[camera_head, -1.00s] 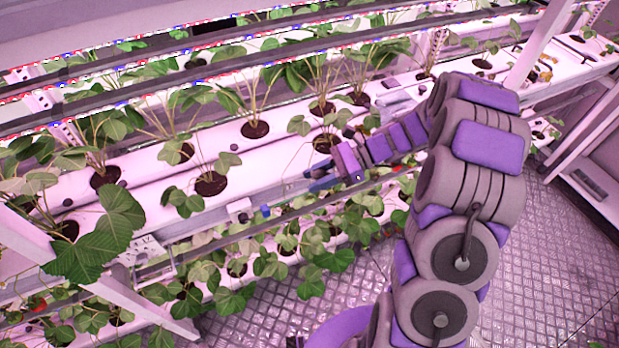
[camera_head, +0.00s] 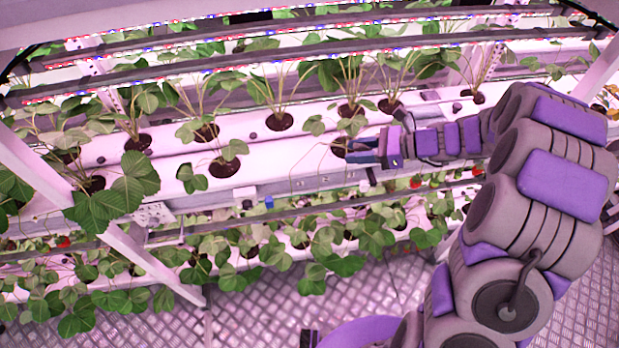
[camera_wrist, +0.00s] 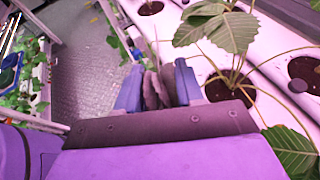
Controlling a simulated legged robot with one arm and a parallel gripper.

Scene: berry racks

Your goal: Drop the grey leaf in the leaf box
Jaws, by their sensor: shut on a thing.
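The grey leaf (camera_wrist: 153,92) is pinched between the two blue fingers of my gripper (camera_wrist: 158,86) in the wrist view. It looks dull and crumpled, and its lower part is hidden behind the gripper body. In the head view my gripper (camera_head: 362,150) points left, at the front edge of the upper planting channel, beside a potted plant. The leaf cannot be made out there. I cannot identify the leaf box in either view.
Strawberry plants stand in holes along the white channel (camera_head: 285,160). A lower row of plants (camera_head: 330,240) hangs below. A slanted white post (camera_head: 150,265) stands at left. Light bars (camera_head: 300,50) cross above. Metal floor (camera_head: 270,315) is open in front.

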